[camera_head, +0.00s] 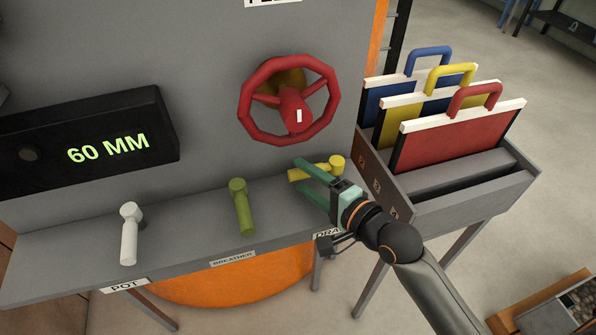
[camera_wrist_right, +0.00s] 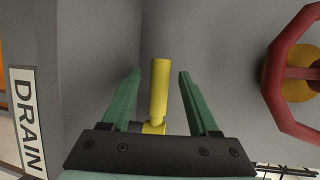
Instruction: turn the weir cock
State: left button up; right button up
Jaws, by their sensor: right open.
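A yellow cock (camera_head: 304,174) on the grey shelf has its handle pointing left, across the line of the other two cocks. It stands by a partly covered label that reads DRAIN (camera_wrist_right: 27,122) in the right wrist view. My right gripper (camera_head: 299,177) is open, its green fingers on either side of the yellow handle. In the right wrist view the handle (camera_wrist_right: 159,88) lies between the fingers, with gaps on both sides. A green cock (camera_head: 243,208) by BREATHER and a white cock (camera_head: 129,235) by POT point toward the front edge. I see no label reading WEIR. My left gripper is not in view.
A red handwheel (camera_head: 253,125) stands out from the panel just above my right gripper. A grey rack (camera_head: 468,203) with blue, yellow and red handled boards is close on the right. The shelf between the cocks is clear.

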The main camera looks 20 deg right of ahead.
jog(key=shift+x, duration=1.4)
jog(key=shift+c, duration=0.2)
grip_shut()
